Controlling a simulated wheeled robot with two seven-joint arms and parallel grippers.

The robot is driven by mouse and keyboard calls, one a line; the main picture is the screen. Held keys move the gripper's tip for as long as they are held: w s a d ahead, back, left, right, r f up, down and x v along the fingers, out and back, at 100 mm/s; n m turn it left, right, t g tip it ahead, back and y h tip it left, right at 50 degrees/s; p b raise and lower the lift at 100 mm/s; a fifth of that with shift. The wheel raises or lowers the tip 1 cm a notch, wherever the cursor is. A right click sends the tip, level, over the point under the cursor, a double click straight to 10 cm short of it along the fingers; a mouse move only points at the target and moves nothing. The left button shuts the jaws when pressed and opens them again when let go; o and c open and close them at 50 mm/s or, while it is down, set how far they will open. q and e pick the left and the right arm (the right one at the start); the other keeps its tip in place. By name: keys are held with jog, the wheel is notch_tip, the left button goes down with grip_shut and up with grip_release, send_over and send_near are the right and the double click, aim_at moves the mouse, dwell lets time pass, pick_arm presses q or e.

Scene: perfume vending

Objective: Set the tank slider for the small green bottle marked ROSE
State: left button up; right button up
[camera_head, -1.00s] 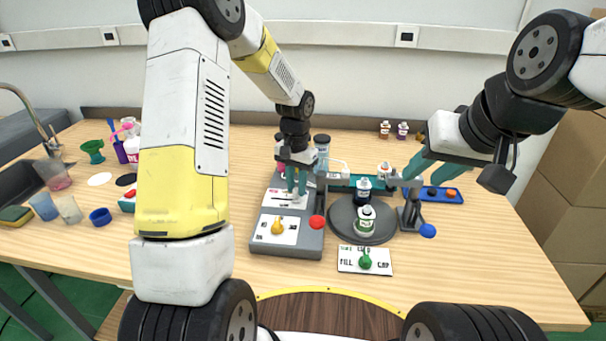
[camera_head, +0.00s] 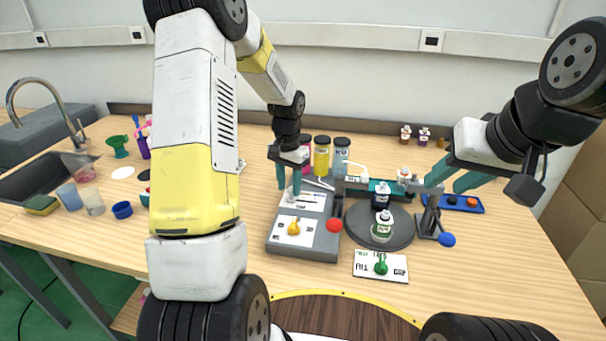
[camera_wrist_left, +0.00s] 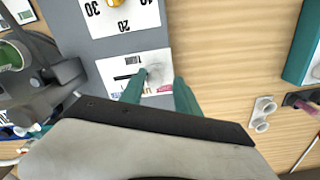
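The small green-labelled bottle (camera_head: 382,228) stands upright on the round grey turntable (camera_head: 352,228); its lettering is too small to read. The tank slider panel (camera_head: 302,200) is a white plate on the grey console, behind the yellow dial. In the left wrist view the panel (camera_wrist_left: 112,68) shows a dark slot, coloured labels and a pale grey knob (camera_wrist_left: 157,74). My left gripper (camera_head: 289,180) is open above the panel's left side. In the wrist view its teal fingers (camera_wrist_left: 159,92) appear on either side of the knob, with gaps visible. My right gripper (camera_head: 452,180) is open and empty.
Pink, yellow and grey-blue tanks (camera_head: 321,154) stand behind the console (camera_head: 318,250). A red button (camera_head: 334,225) and yellow dial (camera_head: 293,229) sit on the console.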

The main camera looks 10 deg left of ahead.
aim_at(290, 189)
pick_arm(q)
jog(key=shift+d+r, duration=0.1)
notch_tip(290, 189, up, 7)
jog(key=shift+r, duration=0.35)
dwell(0.3)
jog(key=shift+s+r, duration=0.15)
jog(key=shift+r, duration=0.1)
jog(key=s+d+r+n+t, duration=0.1)
jog(key=s+r+t, duration=0.1)
jog(key=s+r, duration=0.3)
jog(key=s+d+r+n+t+h, duration=0.1)
jog(key=s+r, duration=0.4)
jog(key=s, duration=0.6)
jog(key=s+d+r+n+t+h, duration=0.1)
jog(key=s+d+r+t, duration=0.1)
jog(key=s+r, duration=0.3)
jog(key=s+t, duration=0.1)
jog(key=s, duration=0.2)
jog(key=shift+s+n, duration=0.2)
jog(key=shift+n, duration=0.2)
